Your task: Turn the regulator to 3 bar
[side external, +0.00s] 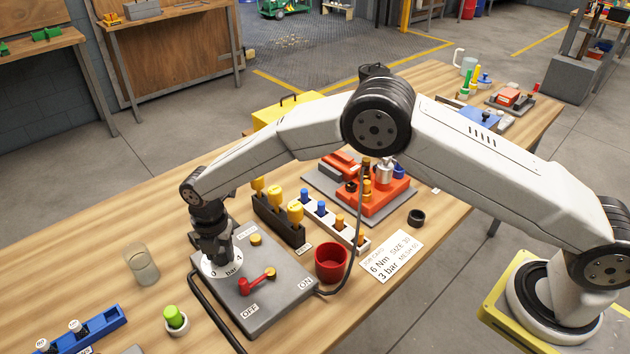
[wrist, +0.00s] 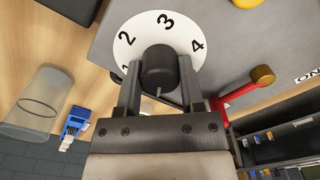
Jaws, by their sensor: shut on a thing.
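The regulator's white dial (wrist: 135,26) shows the numbers 2, 3 and 4 in the wrist view, with 1 partly hidden. In the side view the dial (side external: 209,264) lies at the back left of the grey panel, with "0", "bar" and "4" showing. My gripper (wrist: 160,60) has one finger on each side of the dark round regulator knob (wrist: 157,68) and is shut on it. A short pale line shows on the knob's gripper side; I cannot tell which number it marks. In the side view my gripper (side external: 214,248) points down onto the dial and hides the knob.
The grey panel (side external: 250,305) carries a red lever (side external: 257,282) between OFF and ON labels. A glass (side external: 142,265) stands left of the panel, a red cup (side external: 331,262) right of it. A job card (side external: 392,256) reads "6 Nm" and "3 bar". A dark hose runs beside the panel.

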